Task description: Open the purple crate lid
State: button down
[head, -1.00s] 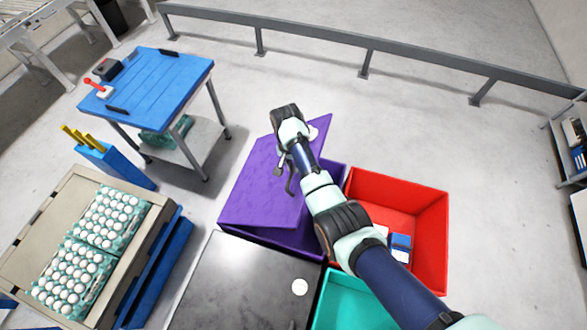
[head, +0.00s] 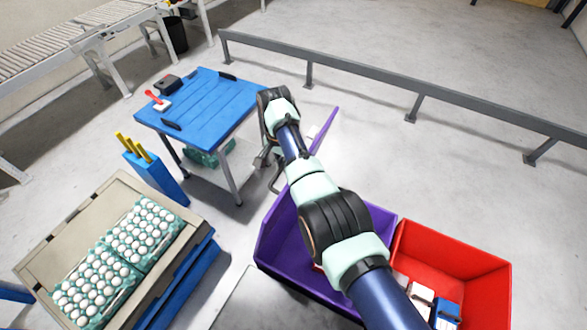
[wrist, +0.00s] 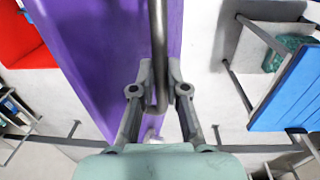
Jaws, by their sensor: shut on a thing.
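The purple crate (head: 280,238) stands on the floor in the head view, its inside partly in sight below my arm. Its purple lid (head: 327,130) is tilted up steeply, seen nearly edge-on and mostly behind my arm. In the wrist view, the lid (wrist: 108,60) fills the area left of centre. A grey bar-like handle (wrist: 158,45) runs down between my fingers. My gripper (wrist: 159,92) is shut on this handle; it also shows in the head view (head: 268,165), beside the raised lid, with the grip itself partly hidden.
A red crate (head: 490,262) with small boxes stands to the right of the purple one. A blue-topped cart (head: 205,105) stands behind left. A beige-topped stand (head: 75,225) with egg trays is at left. A low rail (head: 350,75) crosses the back; floor before it is clear.

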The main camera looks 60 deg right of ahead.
jog(key=shift+a+f, duration=0.2)
jog(key=shift+f, duration=0.1)
jog(key=c, duration=1.2)
grip_release()
jog(key=shift+a, duration=0.2)
jog(key=shift+d+r, duration=0.15)
jog(key=shift+r, duration=0.25)
jog(key=r, duration=0.7)
jog(key=w+r, duration=0.1)
jog(key=r, duration=0.3)
jog(key=shift+r, duration=0.2)
